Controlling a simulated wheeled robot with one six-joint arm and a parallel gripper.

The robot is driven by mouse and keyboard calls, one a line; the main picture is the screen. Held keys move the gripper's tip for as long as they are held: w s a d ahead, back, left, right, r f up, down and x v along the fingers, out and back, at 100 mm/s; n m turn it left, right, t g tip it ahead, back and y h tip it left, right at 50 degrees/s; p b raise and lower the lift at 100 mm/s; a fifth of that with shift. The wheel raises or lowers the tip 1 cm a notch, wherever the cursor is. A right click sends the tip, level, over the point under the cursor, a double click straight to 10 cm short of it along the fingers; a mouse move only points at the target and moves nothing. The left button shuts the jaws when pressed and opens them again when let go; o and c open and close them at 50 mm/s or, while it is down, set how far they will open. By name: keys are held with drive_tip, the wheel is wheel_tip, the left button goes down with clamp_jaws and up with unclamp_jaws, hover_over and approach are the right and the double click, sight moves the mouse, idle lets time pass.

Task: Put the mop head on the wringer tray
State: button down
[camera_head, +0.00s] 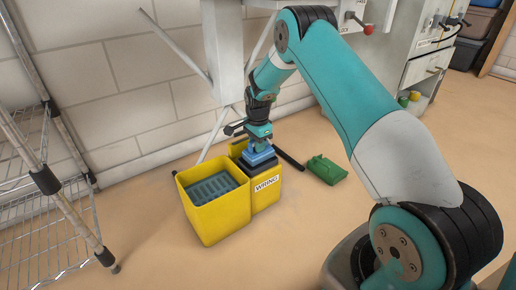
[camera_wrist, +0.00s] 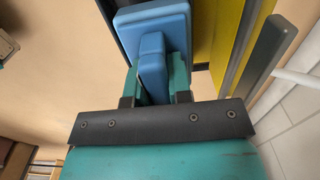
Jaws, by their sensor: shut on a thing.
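My gripper (camera_head: 257,138) points down and is shut on the blue mop head (camera_head: 259,156). In the wrist view the mop head (camera_wrist: 152,35) is a flat blue block with a raised grip, held between the teal fingers (camera_wrist: 158,85). The mop head is over the smaller yellow section labelled WRING (camera_head: 268,184), the wringer tray, whose dark top shows just below it. I cannot tell whether the mop head touches the tray. The gripper and mop head hide part of the tray's top.
A larger yellow bucket (camera_head: 218,222) with a grey-green ribbed insert (camera_head: 213,187) stands left of the tray. A green object (camera_head: 327,169) lies on the floor to the right. A wire rack (camera_head: 45,215) stands at left, and a wall is behind. The front floor is clear.

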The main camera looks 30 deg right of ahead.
drive_tip(key=c, duration=1.3)
unclamp_jaws()
drive_tip(key=shift+d+f, duration=0.15)
drive_tip(key=shift+f, duration=0.35)
drive_tip(key=shift+o, duration=1.2)
drive_tip(key=shift+r, duration=0.1)
drive_tip(key=shift+f+b, duration=0.25)
drive_tip(key=shift+b, duration=0.3)
wheel_tip(320, 180, up, 18)
drive_tip(key=p, duration=1.1)
drive_tip(key=shift+f+p, duration=0.15)
drive_tip(key=shift+p, duration=0.15)
